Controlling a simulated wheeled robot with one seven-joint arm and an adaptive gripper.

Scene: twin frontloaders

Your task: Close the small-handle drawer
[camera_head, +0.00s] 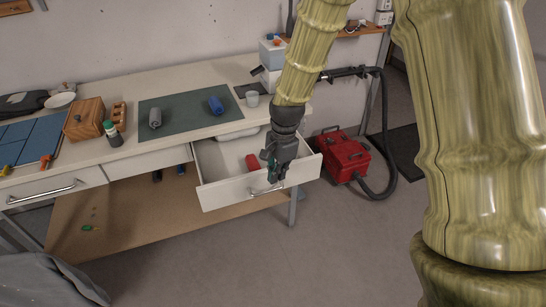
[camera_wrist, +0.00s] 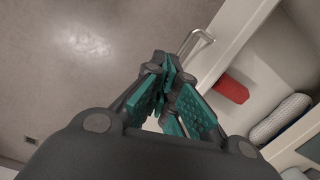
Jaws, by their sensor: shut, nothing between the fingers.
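The small-handle drawer (camera_head: 237,190) stands pulled out under the right end of the workbench. Its short metal handle (camera_head: 262,189) is on the front panel, partly hidden by my gripper in the head view. My gripper (camera_head: 272,182) is shut and empty, pointing down at the drawer front. In the wrist view the fingers (camera_wrist: 172,88) are together, and the handle (camera_wrist: 196,42) shows just beyond them, apart from the fingertips as far as I can tell. A red object (camera_wrist: 232,88) and a white rounded item (camera_wrist: 280,118) lie inside the drawer.
A wide drawer with a long handle (camera_head: 42,194) is shut at the left. The workbench top holds a green mat (camera_head: 185,122), a wooden box (camera_head: 85,118) and a bottle (camera_head: 112,133). A red vacuum (camera_head: 343,156) with a hose stands on the floor to the right. The floor in front is clear.

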